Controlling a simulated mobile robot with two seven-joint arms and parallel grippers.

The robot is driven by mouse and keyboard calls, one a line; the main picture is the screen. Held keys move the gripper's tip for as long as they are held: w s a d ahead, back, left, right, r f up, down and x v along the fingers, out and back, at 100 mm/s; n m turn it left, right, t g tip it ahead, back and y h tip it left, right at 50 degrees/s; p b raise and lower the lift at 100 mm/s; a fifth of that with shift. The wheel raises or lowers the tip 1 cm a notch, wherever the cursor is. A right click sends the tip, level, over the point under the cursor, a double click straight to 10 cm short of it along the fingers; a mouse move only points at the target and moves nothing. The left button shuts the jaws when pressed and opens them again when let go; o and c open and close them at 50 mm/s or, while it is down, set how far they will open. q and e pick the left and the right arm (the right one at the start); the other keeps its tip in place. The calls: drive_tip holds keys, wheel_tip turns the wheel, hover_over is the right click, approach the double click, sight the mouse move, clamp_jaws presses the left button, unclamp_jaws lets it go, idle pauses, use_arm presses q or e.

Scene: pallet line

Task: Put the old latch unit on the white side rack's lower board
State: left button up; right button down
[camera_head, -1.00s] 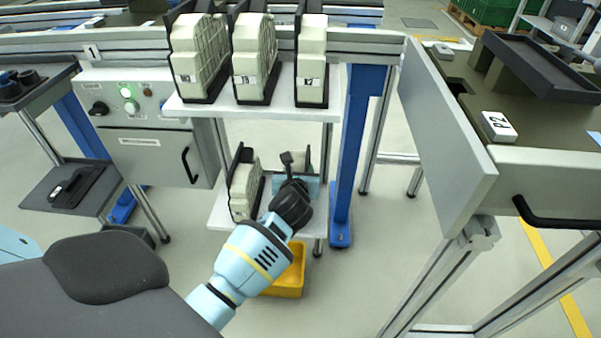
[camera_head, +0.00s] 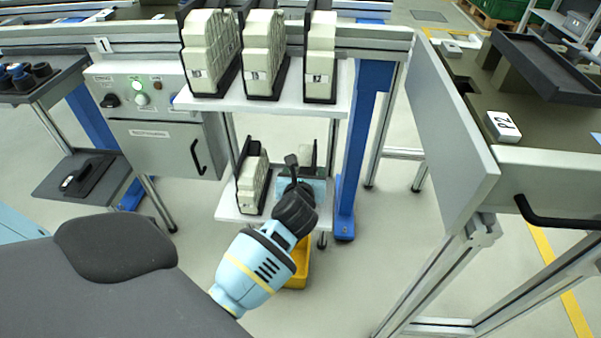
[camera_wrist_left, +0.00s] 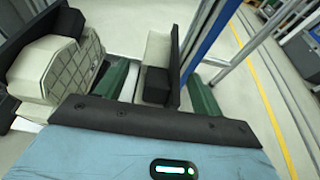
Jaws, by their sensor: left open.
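The white side rack has an upper board (camera_head: 270,101) and a lower board (camera_head: 236,216). A beige latch unit with a black back plate (camera_head: 253,184) stands on the lower board; its ribbed side also shows in the left wrist view (camera_wrist_left: 62,68). To its right is a second beige and black unit (camera_head: 308,155), mostly hidden by my left gripper (camera_head: 300,180). In the left wrist view this second unit (camera_wrist_left: 155,58) stands upright between the green fingers of my left gripper (camera_wrist_left: 160,92), which is open. I cannot tell whether the fingers touch it. My right gripper is out of view.
Several latch units (camera_head: 262,55) stand on the upper board, close above my arm. A blue post (camera_head: 357,145) rises right of the rack. A yellow bin (camera_head: 298,264) is below. A grey panel (camera_head: 455,140) and bench stand at the right.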

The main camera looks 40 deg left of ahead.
use_arm(q)
drive_tip(key=p+v, duration=0.1)
drive_tip(key=v, duration=0.6)
drive_tip(key=shift+s, duration=0.15)
drive_tip(key=s+d+f+n+h, duration=0.3)
drive_tip(key=s+d+f+n, duration=0.15)
drive_tip(key=s+n, duration=0.6)
drive_tip(key=s+d+f+n+g+h, duration=0.1)
drive_tip(key=s+d+f+n+h, duration=0.35)
drive_tip(key=s+n, duration=0.65)
drive_tip(key=s+d+f+n+h, duration=0.3)
drive_tip(key=s+d+f+n, duration=0.15)
drive_tip(key=s+n, duration=0.65)
drive_tip(key=s+a+f+m+g+y, duration=0.1)
drive_tip(key=s+f+m+g, duration=0.3)
drive_tip(key=s, duration=0.6)
drive_tip(key=shift+s+a+m+g, duration=0.35)
drive_tip(key=shift+a+g, duration=0.05)
drive_tip(key=shift+a, duration=0.25)
drive_tip(key=shift+y, duration=0.25)
drive_tip(key=shift+c, duration=0.2)
